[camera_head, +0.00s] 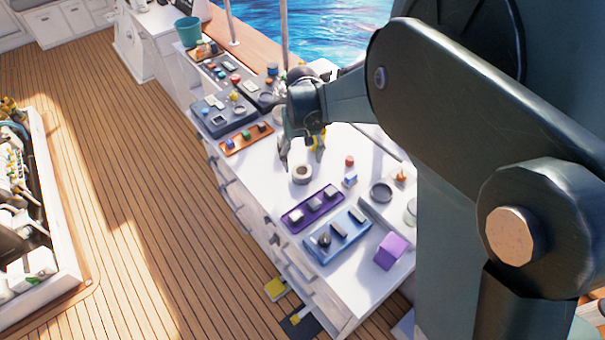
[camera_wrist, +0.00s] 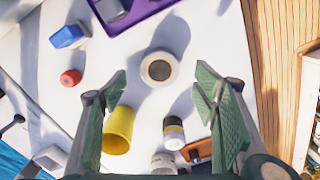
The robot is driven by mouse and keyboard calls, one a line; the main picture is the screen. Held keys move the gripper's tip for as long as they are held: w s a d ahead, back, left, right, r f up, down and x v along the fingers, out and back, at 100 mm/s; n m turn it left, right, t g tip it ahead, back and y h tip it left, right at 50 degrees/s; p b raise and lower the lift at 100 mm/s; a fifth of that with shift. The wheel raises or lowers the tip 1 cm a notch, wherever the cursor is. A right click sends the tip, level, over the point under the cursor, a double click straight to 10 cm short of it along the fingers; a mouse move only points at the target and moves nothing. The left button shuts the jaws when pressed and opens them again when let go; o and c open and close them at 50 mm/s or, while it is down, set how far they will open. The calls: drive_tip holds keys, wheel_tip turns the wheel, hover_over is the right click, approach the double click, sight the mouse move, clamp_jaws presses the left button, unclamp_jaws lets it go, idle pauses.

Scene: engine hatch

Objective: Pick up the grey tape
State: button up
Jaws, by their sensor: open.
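A roll of tape (camera_head: 302,174) with a pale ring and a dark core lies flat on the white counter. In the wrist view the tape roll (camera_wrist: 159,54) sits ahead of the fingertips, about centred between them, and looks whitish-grey on its rim. My gripper (camera_head: 300,157) hangs above the counter just behind the roll. In the wrist view my gripper (camera_wrist: 165,83) has its two green-padded fingers wide apart with nothing held between them. The fingers do not appear to touch the roll.
A yellow cup (camera_wrist: 118,130) and a small black-and-white bottle (camera_wrist: 173,133) stand between the fingers in the wrist view. A red cap (camera_wrist: 70,77) and a blue-white block (camera_wrist: 70,36) lie to the left. A purple tray (camera_head: 313,208) and a blue tray (camera_head: 336,237) lie nearby.

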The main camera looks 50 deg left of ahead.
sight(302, 171)
drive_tip(key=shift+f, duration=1.2)
drive_tip(key=shift+f, duration=0.1)
drive_tip(key=shift+w+a+f, duration=0.1)
drive_tip(key=shift+f, duration=1.15)
drive_tip(key=shift+w+a+f, duration=0.1)
drive_tip(key=shift+f, duration=1.15)
drive_tip(key=c, duration=1)
